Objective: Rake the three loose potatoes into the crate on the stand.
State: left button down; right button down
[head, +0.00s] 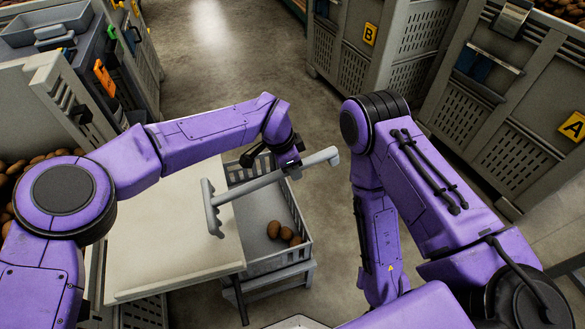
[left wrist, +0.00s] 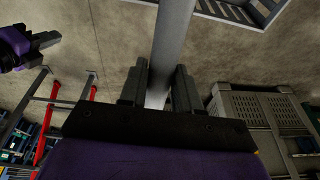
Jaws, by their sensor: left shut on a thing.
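My left gripper (head: 291,170) is shut on the handle of a grey rake (head: 250,185). The rake hangs in the air, its toothed head over the right edge of the pale table (head: 150,240). In the left wrist view the handle (left wrist: 172,45) runs between the fingers (left wrist: 160,85). The grey crate (head: 277,262) sits on its stand (head: 290,278), right of the table. Brown potatoes (head: 274,229) lie inside the crate, apparently three, close together. The visible tabletop is bare. A dark gripper end, seemingly my right one (left wrist: 45,40), shows in the left wrist view, its jaws unclear.
Potatoes (head: 12,175) fill a bin at the left edge. Large grey bins with yellow signs B (head: 370,33) and A (head: 573,126) stand at the back and right. The concrete floor (head: 210,60) is clear between them. My right arm stands right of the crate.

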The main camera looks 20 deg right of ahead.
pick_arm(q)
notch_tip(320, 180, up, 8)
jog(key=p, duration=0.4)
jog(key=shift+r+p, duration=0.1)
jog(key=shift+p, duration=0.3)
dwell(0.7)
